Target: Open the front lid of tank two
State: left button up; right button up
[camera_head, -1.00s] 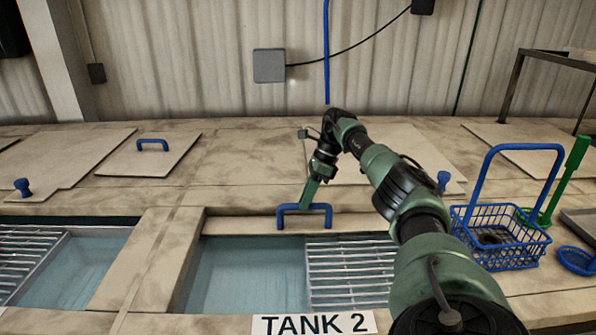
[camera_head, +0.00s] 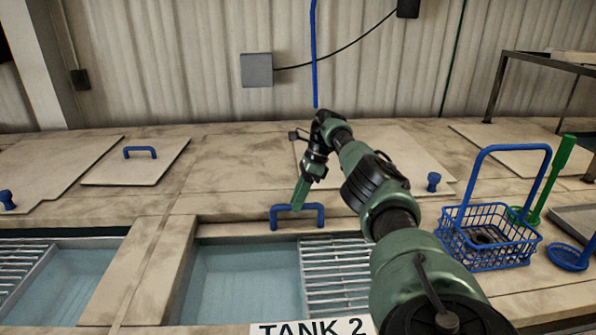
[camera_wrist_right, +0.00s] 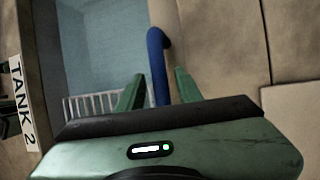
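Tank two is marked by its white TANK 2 sign (camera_head: 312,328), which also shows in the wrist view (camera_wrist_right: 20,105). Its front opening is uncovered, with water (camera_head: 243,285) and a metal grating (camera_head: 335,272) inside. A narrow pale strip (camera_head: 232,229), seemingly the front lid, lies along the opening's back edge. A blue handle (camera_head: 297,209) stands there. My right gripper (camera_head: 299,204) is at the handle. In the wrist view its two green fingers (camera_wrist_right: 158,92) are apart, one on each side of the blue handle (camera_wrist_right: 157,55); I see no clear grip. My left gripper is not in view.
A blue wire basket (camera_head: 488,243) and a green-handled tool (camera_head: 560,168) stand right of the tank. Behind lie a flat lid with a blue knob (camera_head: 433,182) and, at left, a lid with a blue handle (camera_head: 140,152). A neighbouring tank (camera_head: 75,280) is open at left.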

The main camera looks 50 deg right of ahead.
dwell(0.3)
notch_tip(320, 180, up, 20)
jog(key=p, duration=0.8)
jog(key=shift+f, duration=0.1)
